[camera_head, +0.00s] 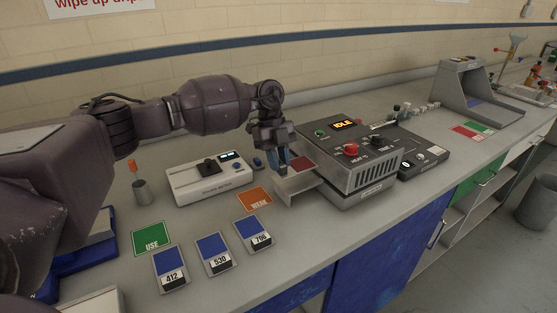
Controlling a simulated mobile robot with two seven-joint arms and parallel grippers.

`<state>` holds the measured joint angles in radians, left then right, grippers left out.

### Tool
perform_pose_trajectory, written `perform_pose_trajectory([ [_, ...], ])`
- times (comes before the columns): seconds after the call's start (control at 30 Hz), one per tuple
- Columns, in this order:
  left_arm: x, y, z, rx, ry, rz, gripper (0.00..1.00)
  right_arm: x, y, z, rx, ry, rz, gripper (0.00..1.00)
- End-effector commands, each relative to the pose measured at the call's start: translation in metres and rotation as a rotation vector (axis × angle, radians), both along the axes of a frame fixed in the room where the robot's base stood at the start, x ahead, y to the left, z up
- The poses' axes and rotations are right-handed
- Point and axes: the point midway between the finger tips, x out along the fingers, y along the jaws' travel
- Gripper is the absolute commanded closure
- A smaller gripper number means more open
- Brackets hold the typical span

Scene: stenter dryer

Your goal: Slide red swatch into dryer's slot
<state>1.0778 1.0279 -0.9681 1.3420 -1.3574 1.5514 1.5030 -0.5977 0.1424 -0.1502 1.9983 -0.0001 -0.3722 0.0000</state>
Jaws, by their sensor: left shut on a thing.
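The dryer (367,165) is a grey box with an amber "IDLE" display, a green and a red button and a knob. A grey tray (299,184) sticks out from its left side at the slot. The red swatch (302,163) is small and flat, over the tray close to the slot opening. My left gripper (281,168) points down at the tray's left end and is shut on the swatch's near edge. The fingers hide part of the swatch, and I cannot tell whether its far edge is inside the slot. My right gripper is not in view.
A white meter (212,183) stands left of the dryer. Orange "WEAK" (254,199) and green "USE" (152,237) cards and several numbered blue swatch cards (214,254) lie in front. A dark control box (422,161) and a grey viewing booth (476,92) stand to the right.

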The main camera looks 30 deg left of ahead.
Motion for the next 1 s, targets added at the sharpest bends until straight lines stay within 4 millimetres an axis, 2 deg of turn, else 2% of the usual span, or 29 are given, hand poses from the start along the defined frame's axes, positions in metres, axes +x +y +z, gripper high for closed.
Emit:
perform_pose_trajectory([
  [0.43, 0.000, 0.000, 0.000, 0.001, 0.000, 0.018, 1.00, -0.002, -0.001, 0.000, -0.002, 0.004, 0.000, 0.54],
  [0.63, 0.000, 0.000, 0.003, -0.004, -0.001, 0.020, 1.00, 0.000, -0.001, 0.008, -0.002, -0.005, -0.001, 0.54],
  [1.0, 0.000, 0.000, -0.020, -0.003, 0.003, 0.018, 1.00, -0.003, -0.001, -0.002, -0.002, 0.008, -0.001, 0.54],
])
